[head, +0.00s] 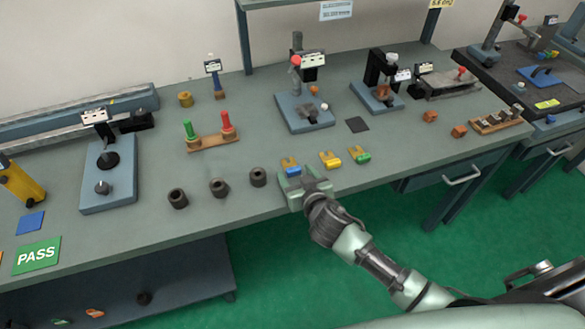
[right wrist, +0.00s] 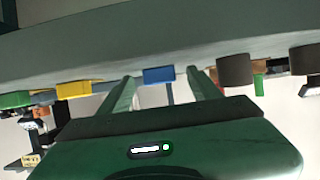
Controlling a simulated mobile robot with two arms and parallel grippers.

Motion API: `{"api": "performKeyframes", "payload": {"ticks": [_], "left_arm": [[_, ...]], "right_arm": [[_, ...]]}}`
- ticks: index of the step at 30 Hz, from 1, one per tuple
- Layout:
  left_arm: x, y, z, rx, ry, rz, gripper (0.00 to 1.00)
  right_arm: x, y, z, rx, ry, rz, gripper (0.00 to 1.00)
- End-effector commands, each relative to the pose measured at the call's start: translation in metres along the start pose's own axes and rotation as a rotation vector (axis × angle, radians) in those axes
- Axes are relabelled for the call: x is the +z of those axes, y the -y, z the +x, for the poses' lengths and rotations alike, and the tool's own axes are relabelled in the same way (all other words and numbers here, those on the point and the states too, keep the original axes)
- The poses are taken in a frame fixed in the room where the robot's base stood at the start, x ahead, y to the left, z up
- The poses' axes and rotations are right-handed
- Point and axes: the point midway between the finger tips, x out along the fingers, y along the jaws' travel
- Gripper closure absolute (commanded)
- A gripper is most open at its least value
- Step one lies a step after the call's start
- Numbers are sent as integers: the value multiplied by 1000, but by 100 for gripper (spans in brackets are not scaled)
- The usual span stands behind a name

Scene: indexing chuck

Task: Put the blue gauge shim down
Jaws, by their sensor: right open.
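In the right wrist view, which shows the bench upside down, the blue shim (right wrist: 158,75) sits between the two spread green fingers, with a gap on each side. It appears to rest on the bench top. My left gripper is not in view.
A yellow shim (head: 330,160) and a green shim (head: 359,154) lie to the right. Several dark cylinders, one (head: 258,177) close by, stand to the left. A dark square pad (head: 357,125) lies behind.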

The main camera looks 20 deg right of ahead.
Motion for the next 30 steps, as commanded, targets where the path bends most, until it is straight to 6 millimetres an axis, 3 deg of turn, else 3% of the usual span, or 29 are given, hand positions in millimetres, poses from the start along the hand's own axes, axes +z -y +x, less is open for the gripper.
{"api": "performKeyframes", "payload": {"ticks": [1,7,20,26,30], "left_arm": [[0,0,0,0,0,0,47],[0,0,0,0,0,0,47],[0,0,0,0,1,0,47],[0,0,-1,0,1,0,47],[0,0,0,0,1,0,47]], "right_arm": [[0,0,0,0,0,0,45],[0,0,0,0,0,0,100],[-10,0,-4,1,-3,0,100],[-46,0,-18,0,-7,1,100],[-86,0,-35,-2,-8,1,100]]}}
